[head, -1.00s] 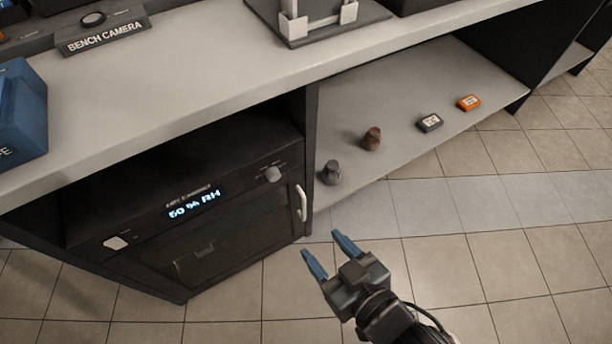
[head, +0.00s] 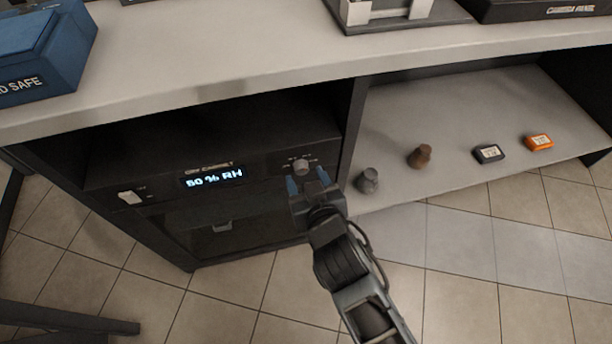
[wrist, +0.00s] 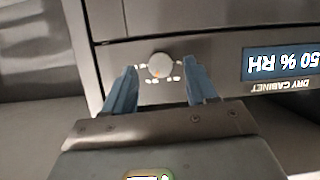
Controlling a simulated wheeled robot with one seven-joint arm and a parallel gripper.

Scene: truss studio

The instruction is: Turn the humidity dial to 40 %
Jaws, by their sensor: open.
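The humidity dial (head: 301,166) is a small grey round knob at the right of the dry cabinet's (head: 190,243) front panel. My gripper (head: 307,182) has blue fingers and is open. In the wrist view its fingertips (wrist: 163,70) lie on either side of the dial, with gaps visible; whether they reach around it in depth I cannot tell.
A white switch (head: 131,197) sits at the panel's left. On the shelf to the right are a grey knob-like piece (head: 368,180), a brown one (head: 420,156), a dark box (head: 488,153) and an orange box (head: 538,142). The worktop (head: 230,75) overhangs the cabinet.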

